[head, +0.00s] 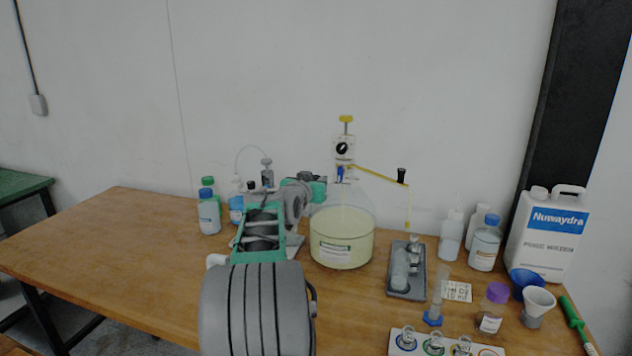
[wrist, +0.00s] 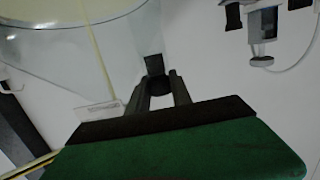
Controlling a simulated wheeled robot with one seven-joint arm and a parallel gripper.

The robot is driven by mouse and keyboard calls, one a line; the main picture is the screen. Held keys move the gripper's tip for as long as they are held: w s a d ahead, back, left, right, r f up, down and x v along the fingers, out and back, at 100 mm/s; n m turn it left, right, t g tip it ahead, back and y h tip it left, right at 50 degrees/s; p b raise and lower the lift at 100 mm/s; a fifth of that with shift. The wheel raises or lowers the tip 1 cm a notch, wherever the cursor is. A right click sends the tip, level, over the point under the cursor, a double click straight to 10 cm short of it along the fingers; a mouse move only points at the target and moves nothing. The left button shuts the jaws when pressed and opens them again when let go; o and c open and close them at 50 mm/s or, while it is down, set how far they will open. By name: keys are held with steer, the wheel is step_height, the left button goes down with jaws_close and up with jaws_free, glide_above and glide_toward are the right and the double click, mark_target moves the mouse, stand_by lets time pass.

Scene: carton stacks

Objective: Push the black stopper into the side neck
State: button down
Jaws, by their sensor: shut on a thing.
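The large clear flask (head: 342,238) holds pale yellow liquid and stands upright on the table; its glass wall also fills the upper left of the wrist view (wrist: 70,45). Its clear side neck (wrist: 148,38) points toward my gripper (wrist: 159,82). My gripper is shut on the black stopper (wrist: 155,66), whose front end meets the mouth of the side neck. How far it sits inside the neck I cannot tell. In the head view my arm reaches to the flask's left side and hides the stopper, fingertips and side neck.
A dispenser with a yellow knob (head: 345,119) tops the flask, its yellow arm (head: 378,173) reaching right. A grey tray (head: 407,272) stands to the right, with bottles and a white jerrycan (head: 548,235) beyond. Small bottles (head: 208,212) stand left of my arm. The table's left is clear.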

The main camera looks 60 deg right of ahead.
steer(key=shift+f+b, duration=0.4)
steer(key=shift+f, duration=0.1)
steer(key=c, duration=1.5)
jaws_free()
steer(key=o, duration=0.4)
steer(key=shift+f, duration=0.25)
steer(key=shift+s+a+f, duration=0.1)
steer(key=shift+s+f, duration=0.05)
steer(key=shift+f, duration=0.05)
steer(key=shift+a, duration=0.3)
steer(key=a, duration=0.2)
steer(key=a+r+b, duration=0.1)
steer(key=a, duration=0.1)
steer(key=a+r, duration=0.1)
steer(key=a, duration=0.2)
steer(key=shift+s+r, duration=0.15)
steer(key=shift+s, duration=0.15)
steer(key=shift+r, duration=0.1)
